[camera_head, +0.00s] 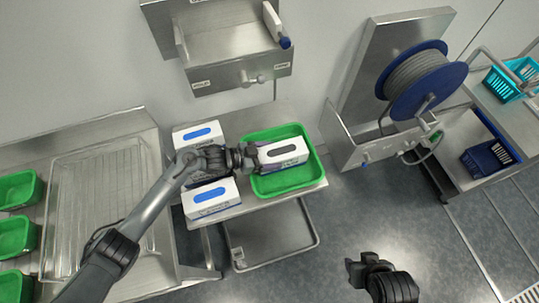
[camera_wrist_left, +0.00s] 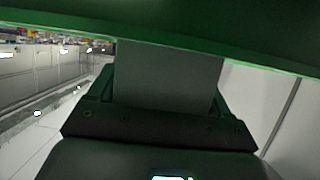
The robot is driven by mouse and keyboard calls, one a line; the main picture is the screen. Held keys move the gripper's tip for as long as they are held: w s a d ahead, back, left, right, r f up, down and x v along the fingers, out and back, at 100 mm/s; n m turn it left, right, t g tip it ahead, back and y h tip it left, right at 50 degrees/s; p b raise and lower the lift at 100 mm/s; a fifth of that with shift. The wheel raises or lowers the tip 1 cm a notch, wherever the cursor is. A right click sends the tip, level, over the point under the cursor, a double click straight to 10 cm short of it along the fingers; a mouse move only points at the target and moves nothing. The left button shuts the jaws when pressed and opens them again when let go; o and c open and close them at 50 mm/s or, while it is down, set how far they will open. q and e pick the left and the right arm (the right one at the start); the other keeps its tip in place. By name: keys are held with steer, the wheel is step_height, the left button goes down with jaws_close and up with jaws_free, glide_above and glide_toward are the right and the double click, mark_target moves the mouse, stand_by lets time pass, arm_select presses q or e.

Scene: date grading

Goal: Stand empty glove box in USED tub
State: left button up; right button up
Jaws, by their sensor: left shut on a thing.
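A white glove box (camera_head: 284,159) with a dark slot in its top face is at the green tub (camera_head: 310,177), within its outline in the head view. My left gripper (camera_head: 251,156) is shut on the left end of this box, by the tub's left rim. I cannot tell whether the box touches the tub floor. In the left wrist view, a plain grey face of the box (camera_wrist_left: 168,80) shows close up, with a green band of the tub (camera_wrist_left: 160,25) across the top. My right gripper (camera_head: 361,263) hangs over the floor, empty; its jaw gap is unclear.
Two white boxes with blue slots (camera_head: 198,136) (camera_head: 211,197) stand on the steel cart left of the tub, partly behind my left arm. A steel sink and hose reel (camera_head: 424,80) are behind.

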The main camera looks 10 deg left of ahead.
arm_select(q)
steer(key=shift+f, duration=0.2)
steer(key=o, duration=1)
steer(key=shift+c, duration=0.2)
steer(key=shift+r, duration=0.1)
steer(key=shift+r, duration=0.1)
steer(key=shift+a+r, duration=0.1)
steer(key=v, duration=1.2)
